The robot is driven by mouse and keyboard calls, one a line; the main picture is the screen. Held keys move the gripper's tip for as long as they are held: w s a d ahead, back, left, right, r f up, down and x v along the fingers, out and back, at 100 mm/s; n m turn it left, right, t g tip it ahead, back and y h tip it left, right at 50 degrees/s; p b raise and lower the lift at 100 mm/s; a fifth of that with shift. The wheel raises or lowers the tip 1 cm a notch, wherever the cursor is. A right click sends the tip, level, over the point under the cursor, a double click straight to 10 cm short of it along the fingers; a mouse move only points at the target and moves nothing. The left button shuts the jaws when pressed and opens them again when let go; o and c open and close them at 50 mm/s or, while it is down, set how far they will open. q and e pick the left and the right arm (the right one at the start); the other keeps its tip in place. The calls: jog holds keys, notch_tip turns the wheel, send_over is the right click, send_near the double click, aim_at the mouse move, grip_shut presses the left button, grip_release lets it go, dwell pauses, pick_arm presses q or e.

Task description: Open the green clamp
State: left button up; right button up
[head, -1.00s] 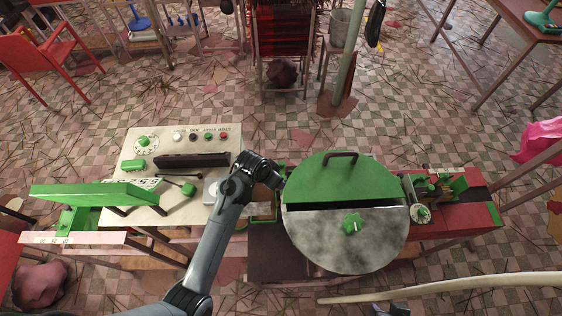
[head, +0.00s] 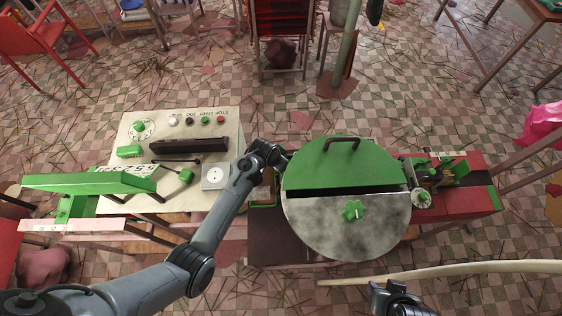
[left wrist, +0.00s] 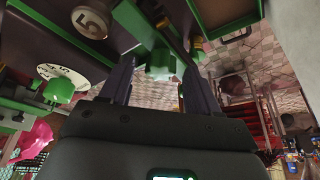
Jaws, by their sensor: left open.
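My left gripper (head: 284,160) is at the upper left edge of the round drum (head: 345,236), its fingertips partly hidden beside the green lid half (head: 340,165). In the left wrist view its two fingers (left wrist: 158,85) are open, with a green block (left wrist: 160,63) between and just beyond them. This block may be the green clamp; I cannot tell whether a finger touches it. The clamp is not clear in the head view. My right gripper (head: 395,294) shows at the bottom edge, apart from the drum, its jaws unclear.
A green star knob (head: 354,210) sits on the drum's grey half. A red machine (head: 482,184) with green parts stands on the right. A cream control panel (head: 135,203) stands on the left. A pale curved pole (head: 450,270) crosses the lower right.

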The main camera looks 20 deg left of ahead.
pick_arm(q)
jog(key=shift+w+f, duration=0.1)
jog(key=shift+f, duration=0.15)
grip_shut()
dwell(0.3)
